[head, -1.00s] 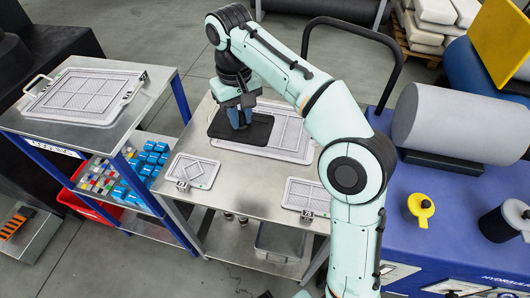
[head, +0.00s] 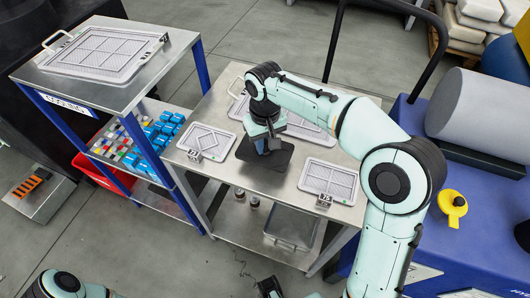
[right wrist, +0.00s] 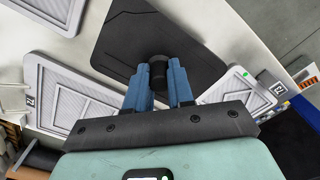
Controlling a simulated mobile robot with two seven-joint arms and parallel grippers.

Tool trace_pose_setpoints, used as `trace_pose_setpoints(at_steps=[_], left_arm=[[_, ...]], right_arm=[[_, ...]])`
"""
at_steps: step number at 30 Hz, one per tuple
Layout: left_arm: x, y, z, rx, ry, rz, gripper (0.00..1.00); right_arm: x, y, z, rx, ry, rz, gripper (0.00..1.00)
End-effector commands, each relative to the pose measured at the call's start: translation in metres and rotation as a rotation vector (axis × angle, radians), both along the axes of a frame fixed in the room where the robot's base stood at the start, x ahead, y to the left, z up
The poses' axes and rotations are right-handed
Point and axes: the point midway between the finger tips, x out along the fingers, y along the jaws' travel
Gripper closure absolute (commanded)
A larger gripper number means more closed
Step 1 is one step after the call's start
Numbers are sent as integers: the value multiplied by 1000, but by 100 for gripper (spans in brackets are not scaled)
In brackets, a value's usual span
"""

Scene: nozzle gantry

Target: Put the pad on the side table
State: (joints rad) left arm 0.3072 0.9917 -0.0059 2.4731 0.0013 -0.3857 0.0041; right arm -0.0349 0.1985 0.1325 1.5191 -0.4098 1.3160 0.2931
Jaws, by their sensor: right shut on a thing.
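The pad (head: 278,160) is a flat black sheet with a dark knob in its middle. It is over the steel table (head: 222,188), between two small trays; I cannot tell whether it touches the tabletop. In the right wrist view the pad (right wrist: 125,30) spreads out beyond the fingers. My right gripper (head: 267,146) is above the pad, its blue fingers (right wrist: 159,82) shut on the knob. A taller blue-legged table (head: 100,88) stands to the left. No label shows which one is the side table.
The left small tray (head: 205,141) and the right small tray (head: 328,181) flank the pad. A large tray (head: 236,106) lies behind it, partly hidden by my arm. Another large tray (head: 105,50) covers much of the taller table. A yellow object (head: 453,208) stands right.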

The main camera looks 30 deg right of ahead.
Motion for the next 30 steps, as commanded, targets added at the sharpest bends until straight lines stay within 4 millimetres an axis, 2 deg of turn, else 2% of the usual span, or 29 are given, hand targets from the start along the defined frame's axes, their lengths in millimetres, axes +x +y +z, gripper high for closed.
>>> trace_pose_setpoints(at_steps=[6,8,21,22,24,30], left_arm=[[-2,0,-6,0,2,0,100],[-2,0,-7,0,2,0,100],[-3,0,-9,0,3,0,100],[-3,0,-9,0,3,0,100],[-2,0,-9,0,3,0,100],[-2,0,-9,0,3,0,100]], right_arm=[[-1,0,-34,0,5,1,100],[-1,0,-39,0,4,1,100],[0,0,-45,0,2,1,100],[0,0,-45,0,3,1,71],[0,0,-45,0,2,1,52],[0,0,-45,0,2,1,52]])
